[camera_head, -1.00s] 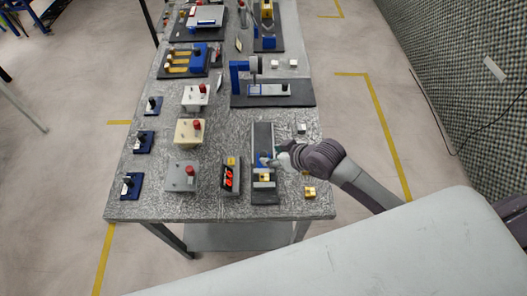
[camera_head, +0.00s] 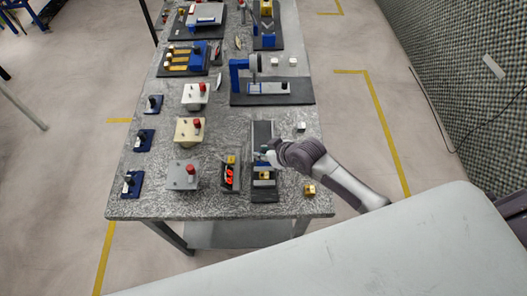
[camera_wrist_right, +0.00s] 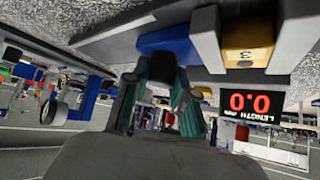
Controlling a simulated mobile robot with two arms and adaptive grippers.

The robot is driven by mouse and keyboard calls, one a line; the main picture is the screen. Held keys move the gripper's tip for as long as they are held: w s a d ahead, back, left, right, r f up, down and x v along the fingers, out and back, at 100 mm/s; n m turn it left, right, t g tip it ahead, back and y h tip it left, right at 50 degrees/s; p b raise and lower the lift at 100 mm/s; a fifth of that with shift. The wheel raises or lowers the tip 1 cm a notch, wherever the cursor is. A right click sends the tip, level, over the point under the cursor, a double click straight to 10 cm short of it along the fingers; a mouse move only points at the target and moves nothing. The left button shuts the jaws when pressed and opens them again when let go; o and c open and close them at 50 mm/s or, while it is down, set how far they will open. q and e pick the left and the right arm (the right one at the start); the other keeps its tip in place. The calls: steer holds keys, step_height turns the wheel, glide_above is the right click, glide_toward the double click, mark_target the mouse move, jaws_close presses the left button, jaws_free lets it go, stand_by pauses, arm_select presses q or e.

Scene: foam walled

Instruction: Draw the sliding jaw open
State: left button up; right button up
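The measuring fixture (camera_head: 264,195) is a long dark plate with a grey rail, near the front right of the table. A blue jaw block (camera_head: 263,168) and a gold block (camera_head: 264,175) sit close together on it; the wrist view shows the blue block (camera_wrist_right: 165,43) and the gold block (camera_wrist_right: 246,40) too. My right gripper (camera_head: 265,156) is at the rail, just beyond the blue block. In the wrist view its green-padded fingers stand apart around a dark piece below the blue block; whether they press on it is unclear. My left gripper is out of view.
A readout (camera_wrist_right: 250,104) shows 0.0 upside down; its unit (camera_head: 230,172) stands left of the fixture. A loose gold block (camera_head: 309,189) and a small pale block (camera_head: 301,126) lie to the right. Boxes with red knobs (camera_head: 183,174) stand left. A blue-armed fixture (camera_head: 272,88) stands behind.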

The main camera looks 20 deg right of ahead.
jaws_close()
steer(key=w, duration=0.1)
steer(key=w+d+b, duration=0.1)
steer(key=w, duration=0.1)
steer(key=shift+w, duration=0.3)
steer(key=o, duration=0.8)
jaws_free()
